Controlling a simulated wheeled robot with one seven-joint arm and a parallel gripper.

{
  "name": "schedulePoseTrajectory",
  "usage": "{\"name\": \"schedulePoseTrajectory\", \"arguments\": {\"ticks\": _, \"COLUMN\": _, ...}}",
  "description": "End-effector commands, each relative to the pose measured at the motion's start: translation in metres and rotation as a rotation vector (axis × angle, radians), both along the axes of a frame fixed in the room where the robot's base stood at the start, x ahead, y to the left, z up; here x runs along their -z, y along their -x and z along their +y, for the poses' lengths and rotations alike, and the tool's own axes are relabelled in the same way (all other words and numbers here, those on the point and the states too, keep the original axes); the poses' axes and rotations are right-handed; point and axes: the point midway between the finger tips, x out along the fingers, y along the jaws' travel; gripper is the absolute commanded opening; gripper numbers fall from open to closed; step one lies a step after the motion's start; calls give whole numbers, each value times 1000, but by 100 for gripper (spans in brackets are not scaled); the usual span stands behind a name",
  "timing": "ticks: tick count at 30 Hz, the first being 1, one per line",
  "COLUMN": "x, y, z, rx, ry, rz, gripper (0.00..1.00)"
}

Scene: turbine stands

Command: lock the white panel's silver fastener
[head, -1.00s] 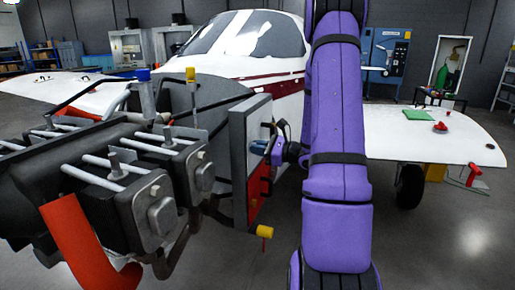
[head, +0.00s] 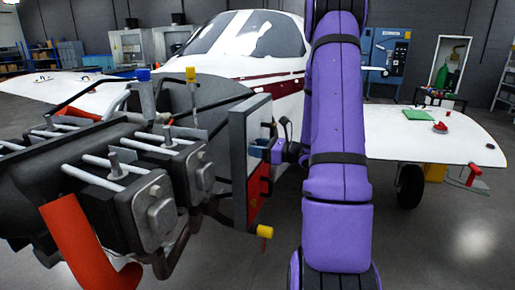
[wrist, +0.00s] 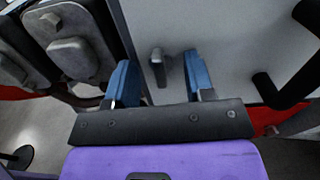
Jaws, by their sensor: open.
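The white panel (head: 258,120) stands upright beside the engine, seen nearly edge-on in the head view. Its pale grey-white face (wrist: 215,25) fills the upper middle of the wrist view. The silver fastener (wrist: 158,72) is a small grey tab on that face, long axis roughly upright in the wrist picture. My gripper (wrist: 157,60) has its two blue fingers apart, one on each side of the fastener in the picture. Nothing is clasped, and I cannot tell the remaining depth between fingertips and panel. In the head view my gripper (head: 267,151) is close against the panel's face.
A black handle (wrist: 290,75) sticks out from the panel on the right. Engine cylinders (head: 150,205) stand left of the panel, close to the left finger in the wrist view. A red part (head: 256,198) lies below the panel. Open floor lies to the right.

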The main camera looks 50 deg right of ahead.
Motion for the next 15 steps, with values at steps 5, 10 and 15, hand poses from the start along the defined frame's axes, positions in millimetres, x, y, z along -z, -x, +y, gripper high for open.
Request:
{"name": "schedulePoseTrajectory", "arguments": {"ticks": 5, "x": 0, "y": 3, "z": -2, "rx": 1, "ry": 0, "rz": 0, "gripper": 49}}
{"name": "schedulePoseTrajectory", "arguments": {"ticks": 10, "x": 0, "y": 12, "z": -5, "rx": 0, "ry": 1, "rz": 0, "gripper": 49}}
{"name": "schedulePoseTrajectory", "arguments": {"ticks": 15, "x": 0, "y": 23, "z": -10, "rx": 1, "ry": 0, "rz": 1, "gripper": 49}}
